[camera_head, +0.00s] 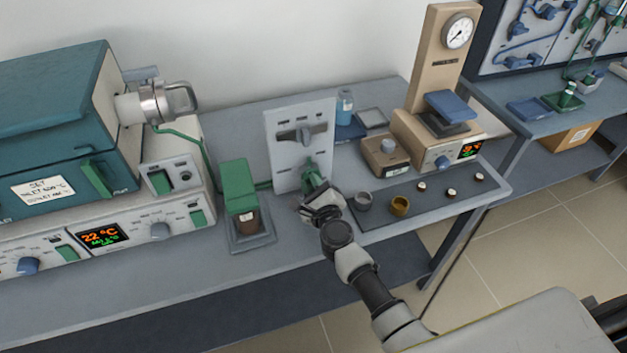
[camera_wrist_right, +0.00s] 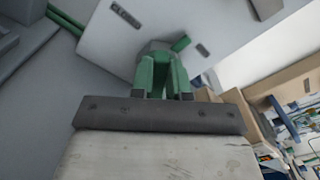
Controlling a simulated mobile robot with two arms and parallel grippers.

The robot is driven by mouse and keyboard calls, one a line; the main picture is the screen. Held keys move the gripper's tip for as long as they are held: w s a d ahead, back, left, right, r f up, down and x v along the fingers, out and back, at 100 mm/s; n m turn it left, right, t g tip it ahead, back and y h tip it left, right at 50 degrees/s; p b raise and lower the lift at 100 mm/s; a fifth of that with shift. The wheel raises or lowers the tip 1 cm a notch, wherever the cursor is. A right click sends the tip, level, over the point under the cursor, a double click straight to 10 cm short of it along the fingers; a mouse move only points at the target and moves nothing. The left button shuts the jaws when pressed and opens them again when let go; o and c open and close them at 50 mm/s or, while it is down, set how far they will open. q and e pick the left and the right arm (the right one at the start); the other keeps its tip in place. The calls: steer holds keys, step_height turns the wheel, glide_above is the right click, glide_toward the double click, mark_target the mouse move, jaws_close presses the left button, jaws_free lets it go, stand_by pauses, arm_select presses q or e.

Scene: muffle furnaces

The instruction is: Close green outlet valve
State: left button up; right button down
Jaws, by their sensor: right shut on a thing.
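The green outlet valve (camera_head: 311,178) sits low on the front of an upright grey panel (camera_head: 272,146) in the head view. My right gripper (camera_head: 317,193) reaches up to it from the front and is shut on its handle. Part of the valve is hidden by the gripper in the head view. A grey lever (camera_head: 298,136) sits higher on the same panel. My left gripper is not in view.
A green-topped unit (camera_head: 240,186) stands left of the panel, and a teal furnace (camera_head: 55,120) further left. The table front (camera_head: 190,275) is bare.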

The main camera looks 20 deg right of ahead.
steer(key=n, duration=0.4)
steer(key=n+p, duration=0.1)
steer(key=shift+a+f+n, duration=0.3)
steer(key=shift+n, duration=0.1)
steer(key=n, duration=0.4)
steer(key=shift+f+n+p, duration=0.3)
steer(key=shift+f, duration=0.1)
steer(key=c, duration=1.1)
jaws_free()
steer(key=s, duration=1)
steer(key=shift+s+d, duration=0.15)
steer(key=shift+s, duration=0.25)
